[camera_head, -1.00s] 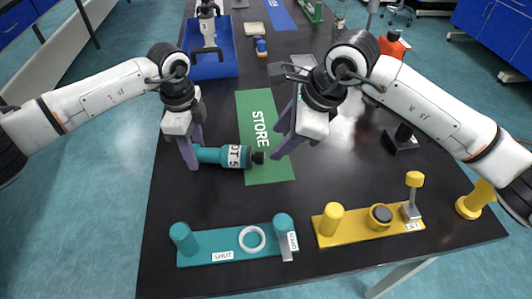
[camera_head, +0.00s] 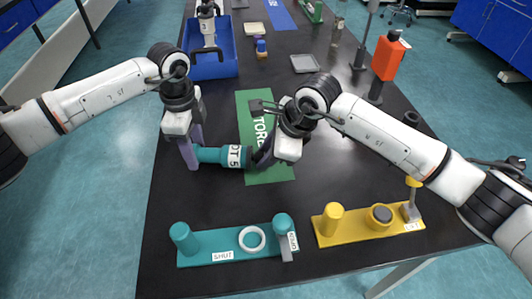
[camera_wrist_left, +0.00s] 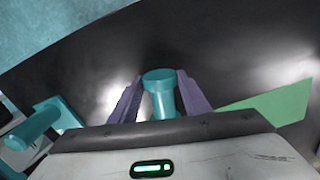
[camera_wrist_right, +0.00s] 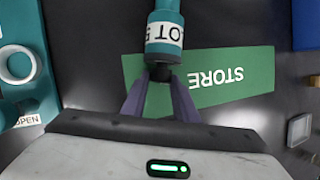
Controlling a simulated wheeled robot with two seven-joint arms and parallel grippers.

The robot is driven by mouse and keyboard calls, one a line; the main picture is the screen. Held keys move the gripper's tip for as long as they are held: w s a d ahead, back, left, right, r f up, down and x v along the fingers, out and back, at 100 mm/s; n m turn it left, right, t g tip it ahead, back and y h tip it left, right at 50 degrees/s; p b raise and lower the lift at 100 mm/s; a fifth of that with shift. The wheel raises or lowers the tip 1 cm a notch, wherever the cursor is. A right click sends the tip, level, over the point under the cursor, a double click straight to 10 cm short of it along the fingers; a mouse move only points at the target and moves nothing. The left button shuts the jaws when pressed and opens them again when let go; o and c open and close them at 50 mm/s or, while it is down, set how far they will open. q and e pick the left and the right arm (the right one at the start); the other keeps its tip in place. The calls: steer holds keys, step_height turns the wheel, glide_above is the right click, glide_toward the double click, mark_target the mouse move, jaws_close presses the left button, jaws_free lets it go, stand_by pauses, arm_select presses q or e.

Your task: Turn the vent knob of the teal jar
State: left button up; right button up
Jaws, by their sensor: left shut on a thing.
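The teal jar (camera_head: 212,154) lies sideways, with a white label and its black knob end toward the right. My left gripper (camera_head: 188,154) is shut on the jar near its left end, and the left wrist view shows the jar (camera_wrist_left: 162,98) between the purple fingers. My right gripper (camera_head: 262,158) is at the knob end. In the right wrist view its fingertips lie on both sides of the black vent knob (camera_wrist_right: 160,74), so I cannot tell whether they press on it. Whether the jar touches the table is unclear.
A green STORE mat (camera_head: 268,174) lies under the knob end. In front are a teal fixture (camera_head: 208,250) with posts and a white ring, and a yellow fixture (camera_head: 350,232). A blue bin (camera_head: 228,68) and an orange bottle (camera_head: 386,60) stand farther back.

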steer(key=c, duration=0.5)
steer(key=shift+w+m+g, duration=0.25)
steer(key=shift+m+g, duration=0.05)
steer(key=shift+g, duration=0.9)
steer(key=o, duration=1.1)
steer(key=v, duration=1.2)
steer(key=shift+r, duration=0.1)
